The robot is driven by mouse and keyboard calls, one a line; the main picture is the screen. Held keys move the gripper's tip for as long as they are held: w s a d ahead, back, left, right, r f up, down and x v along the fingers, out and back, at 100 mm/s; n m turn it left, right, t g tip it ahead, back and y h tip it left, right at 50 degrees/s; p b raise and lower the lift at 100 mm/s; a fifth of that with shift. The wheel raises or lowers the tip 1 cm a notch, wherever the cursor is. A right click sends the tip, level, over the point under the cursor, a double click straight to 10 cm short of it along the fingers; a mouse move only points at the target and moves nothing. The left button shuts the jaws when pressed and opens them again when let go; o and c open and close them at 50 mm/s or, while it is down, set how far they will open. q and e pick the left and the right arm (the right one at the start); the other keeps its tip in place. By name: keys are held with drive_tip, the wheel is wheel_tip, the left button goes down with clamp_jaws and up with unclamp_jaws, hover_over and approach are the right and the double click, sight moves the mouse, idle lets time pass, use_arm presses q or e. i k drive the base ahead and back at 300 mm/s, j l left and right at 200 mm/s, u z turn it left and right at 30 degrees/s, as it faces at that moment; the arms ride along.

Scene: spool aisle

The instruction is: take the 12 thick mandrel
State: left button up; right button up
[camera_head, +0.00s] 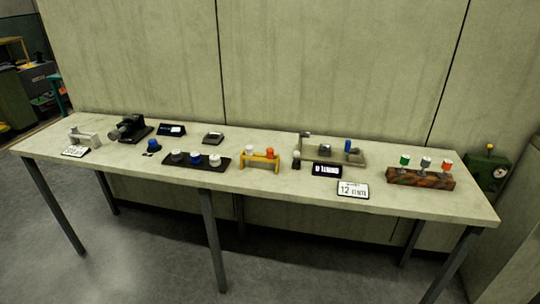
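A white card (353,190) reading 12, with smaller text I cannot read surely, lies at the front right of the long table (275,195). Right of it is a rusty brown block (420,179) with green-, grey- and red-white-topped pieces. Behind the card is a grey fixture (352,159) with a blue-topped piece (348,146). A small dark piece with a white top (296,160) stands beside its left end. I cannot tell which piece is the 12 thick mandrel. Neither gripper is in view.
A yellow stand (260,162), a black tray (195,161) with several knobs, a dark sign (327,170), a black device (130,129) and a white bracket (84,137) share the tabletop. A concrete wall (300,60) stands behind. The floor in front looks clear.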

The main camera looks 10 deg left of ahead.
sight(425, 163)
drive_tip(key=i+l+z, duration=0.15)
drive_tip(key=i+l, duration=0.15)
drive_tip(key=i, duration=0.15)
drive_tip(key=i+l+z, duration=0.2)
drive_tip(key=i, duration=0.2)
drive_tip(key=i+l+z, duration=0.15)
drive_tip(key=i, duration=0.35)
